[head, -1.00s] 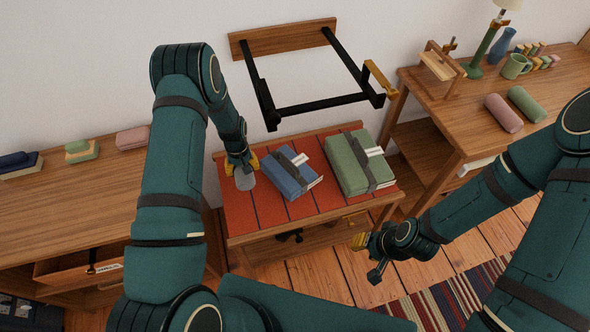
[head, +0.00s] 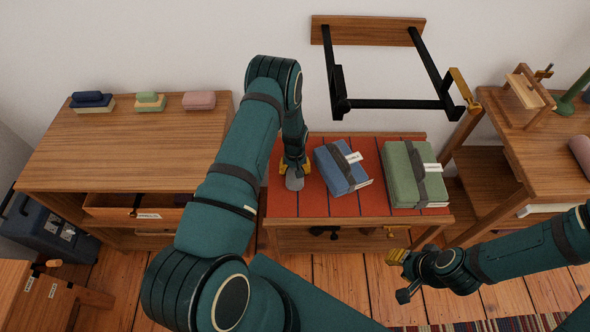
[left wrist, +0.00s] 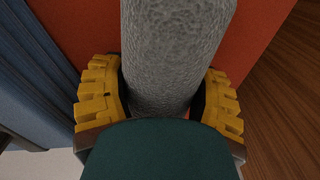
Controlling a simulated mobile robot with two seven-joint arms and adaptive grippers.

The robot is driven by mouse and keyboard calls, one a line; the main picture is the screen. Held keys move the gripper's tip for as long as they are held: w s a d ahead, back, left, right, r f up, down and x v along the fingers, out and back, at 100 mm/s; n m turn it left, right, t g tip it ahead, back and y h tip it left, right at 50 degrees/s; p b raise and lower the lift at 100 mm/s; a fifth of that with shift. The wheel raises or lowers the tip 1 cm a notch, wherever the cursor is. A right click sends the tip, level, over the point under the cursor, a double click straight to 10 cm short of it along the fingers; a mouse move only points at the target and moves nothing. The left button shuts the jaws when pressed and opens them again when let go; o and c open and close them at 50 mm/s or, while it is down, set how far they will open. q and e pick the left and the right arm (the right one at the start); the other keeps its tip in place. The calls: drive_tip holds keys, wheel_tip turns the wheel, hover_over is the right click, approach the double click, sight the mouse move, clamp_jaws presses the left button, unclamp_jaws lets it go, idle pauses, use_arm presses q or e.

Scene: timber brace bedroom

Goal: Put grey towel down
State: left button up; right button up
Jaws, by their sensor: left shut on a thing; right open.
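The grey towel (head: 294,183) is a small rolled cylinder at the left end of the red-topped bench (head: 313,207). My left gripper (head: 294,168) is shut on it from above. In the left wrist view the towel (left wrist: 175,50) runs between the yellow fingers of the gripper (left wrist: 160,105), with red surface close behind it. I cannot tell whether the towel touches the bench top. My right gripper (head: 400,275) is open and empty, in front of the bench at the right.
A blue folded bundle (head: 340,170) lies just right of the towel, and a green one (head: 400,175) further right. A black wall frame (head: 395,104) juts out above the bench. A wooden dresser (head: 110,150) with an open drawer stands left; a desk (head: 530,140) stands right.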

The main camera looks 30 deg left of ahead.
use_arm(q)
drive_tip(key=shift+f, duration=0.1)
drive_tip(key=o, duration=1.3)
